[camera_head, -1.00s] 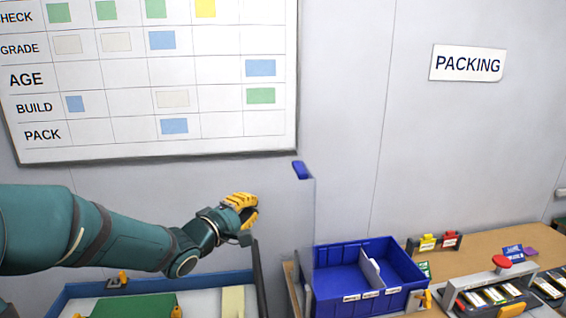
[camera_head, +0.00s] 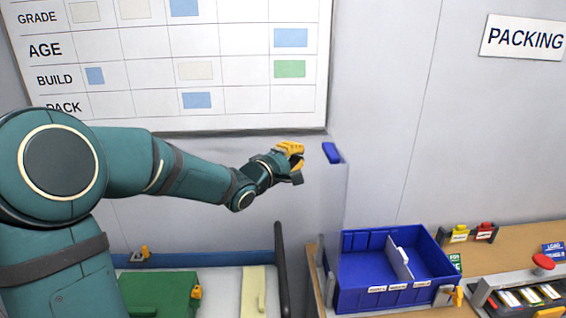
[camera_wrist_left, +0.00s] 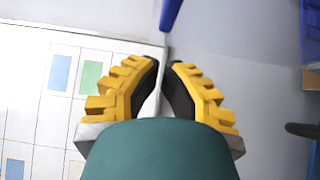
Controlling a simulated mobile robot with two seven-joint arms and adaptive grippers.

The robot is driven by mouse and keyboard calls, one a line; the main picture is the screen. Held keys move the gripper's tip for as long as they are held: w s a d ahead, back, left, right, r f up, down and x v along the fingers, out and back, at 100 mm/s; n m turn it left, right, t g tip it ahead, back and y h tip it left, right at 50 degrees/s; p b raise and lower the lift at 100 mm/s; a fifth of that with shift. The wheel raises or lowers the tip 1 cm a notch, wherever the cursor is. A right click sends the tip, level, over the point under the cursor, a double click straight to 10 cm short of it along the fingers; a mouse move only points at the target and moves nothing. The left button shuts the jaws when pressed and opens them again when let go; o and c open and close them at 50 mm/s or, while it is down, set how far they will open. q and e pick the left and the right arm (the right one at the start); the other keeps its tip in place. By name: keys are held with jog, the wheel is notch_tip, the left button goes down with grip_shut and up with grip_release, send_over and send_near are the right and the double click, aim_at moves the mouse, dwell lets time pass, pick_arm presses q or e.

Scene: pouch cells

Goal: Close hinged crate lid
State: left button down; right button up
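The blue crate (camera_head: 352,299) stands on the wooden bench with its top uncovered. Its clear, see-through lid (camera_head: 333,205) stands upright at the crate's left side, with a blue handle (camera_head: 332,153) at its top. My left gripper (camera_head: 299,163), with yellow fingers, is in the air left of the handle and apart from it. In the left wrist view the gripper (camera_wrist_left: 165,64) is slightly open, with a narrow, empty gap between the fingertips. The blue handle (camera_wrist_left: 170,13) shows beyond the fingertips there. My right gripper is not in view.
A thin divider (camera_head: 401,262) stands inside the crate. Right of it are a rack with yellow and red items (camera_head: 468,233) and a tray with a red knob (camera_head: 543,262). A blue-edged table with a green block (camera_head: 160,292) lies below my left arm. The wall whiteboard (camera_head: 230,110) is behind.

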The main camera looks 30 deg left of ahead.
aim_at(324, 147)
pick_arm(q)
jog(key=shift+w+d+r, duration=0.15)
jog(key=shift+w+d, duration=1.55)
jog(key=shift+w, duration=0.1)
